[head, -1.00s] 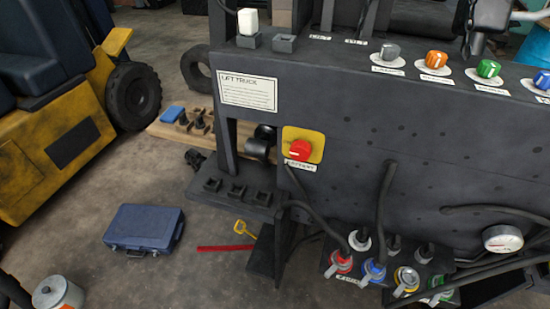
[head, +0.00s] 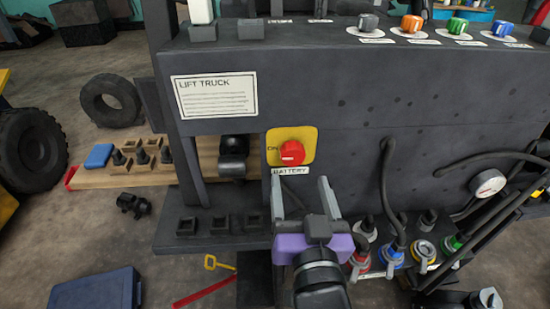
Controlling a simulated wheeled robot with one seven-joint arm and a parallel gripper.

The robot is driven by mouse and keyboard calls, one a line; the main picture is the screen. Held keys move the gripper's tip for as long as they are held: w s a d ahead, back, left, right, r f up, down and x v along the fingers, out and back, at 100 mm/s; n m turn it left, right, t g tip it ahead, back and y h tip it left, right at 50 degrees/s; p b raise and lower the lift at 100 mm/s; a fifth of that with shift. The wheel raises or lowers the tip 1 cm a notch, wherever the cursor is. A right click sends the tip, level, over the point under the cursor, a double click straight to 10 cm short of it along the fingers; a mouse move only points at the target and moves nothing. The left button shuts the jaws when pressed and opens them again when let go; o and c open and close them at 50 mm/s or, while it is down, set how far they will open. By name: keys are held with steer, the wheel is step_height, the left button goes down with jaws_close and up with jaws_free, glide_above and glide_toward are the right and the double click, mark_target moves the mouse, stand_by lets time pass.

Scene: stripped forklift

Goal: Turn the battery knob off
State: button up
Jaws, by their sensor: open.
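The battery knob (head: 292,153) is a red round knob on a yellow plate (head: 271,152) on the front of the dark forklift panel. "ON" is printed at the plate's left and a "BATTERY" label (head: 290,171) sits below it. My gripper (head: 304,186) is below and in front of the knob, with its two grey fingers spread and pointing up towards it. Nothing is between the fingers, and they look apart from the knob. The distance in depth is hard to tell.
Colored connectors (head: 391,256) sit low, right of my gripper. Several colored knobs (head: 411,24) line the top ledge. A blue case (head: 95,290) lies on the floor at the lower left.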

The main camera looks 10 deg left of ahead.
mark_target(293, 158)
steer(key=p+x, duration=0.1)
steer(key=x, duration=0.6)
steer(key=shift+w+a, duration=0.2)
steer(key=shift+w, duration=0.1)
steer(key=c, duration=1.4)
